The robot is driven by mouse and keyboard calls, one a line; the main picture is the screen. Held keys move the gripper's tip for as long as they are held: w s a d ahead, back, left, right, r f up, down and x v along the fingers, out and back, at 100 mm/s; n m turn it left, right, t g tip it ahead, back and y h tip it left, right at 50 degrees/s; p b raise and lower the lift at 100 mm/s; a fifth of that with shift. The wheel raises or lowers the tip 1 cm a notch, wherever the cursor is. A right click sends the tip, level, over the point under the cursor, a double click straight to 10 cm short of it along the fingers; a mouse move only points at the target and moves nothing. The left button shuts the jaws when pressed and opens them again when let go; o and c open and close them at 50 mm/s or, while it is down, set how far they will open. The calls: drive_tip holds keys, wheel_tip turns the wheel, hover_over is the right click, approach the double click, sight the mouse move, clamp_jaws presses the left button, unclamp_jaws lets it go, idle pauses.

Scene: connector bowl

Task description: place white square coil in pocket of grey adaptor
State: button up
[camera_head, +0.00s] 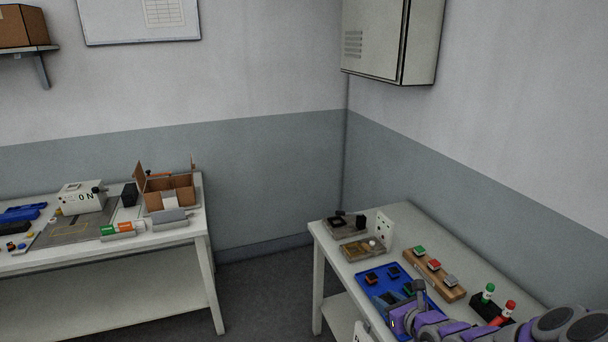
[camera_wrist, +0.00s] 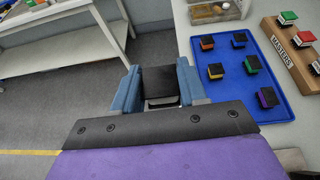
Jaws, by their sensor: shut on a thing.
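My gripper (camera_wrist: 158,88) shows in the wrist view with its two blue fingers closed on a small square block (camera_wrist: 158,80). The block has a black top and a pale grey-white lower part, and I take it for the white square coil. It is held above the floor just left of the blue tray. In the head view my gripper (camera_head: 418,292) is over the near part of the right table, and the held block cannot be made out there. The grey adaptor cannot be picked out for certain. A grey fixture with a dark square (camera_head: 345,223) stands at the table's far end.
The blue tray (camera_wrist: 274,106) holds several black-topped blocks with coloured bands. A wooden "MASTERS" rack (camera_wrist: 287,48) with green, red and white blocks lies right of it. A shallow brownish tray (camera_head: 362,249) and an upright white panel (camera_head: 384,230) stand beyond. Red and green-topped bottles stand nearer.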

drive_tip(key=w+a+r, duration=0.1)
drive_tip(key=a+r, duration=0.3)
drive_tip(key=r, duration=0.4)
drive_tip(key=w+a+r+m+h, duration=0.1)
drive_tip(key=a+r, duration=0.3)
drive_tip(key=r, duration=0.5)
drive_tip(key=shift+a, duration=0.25)
drive_tip(key=shift+f, duration=0.1)
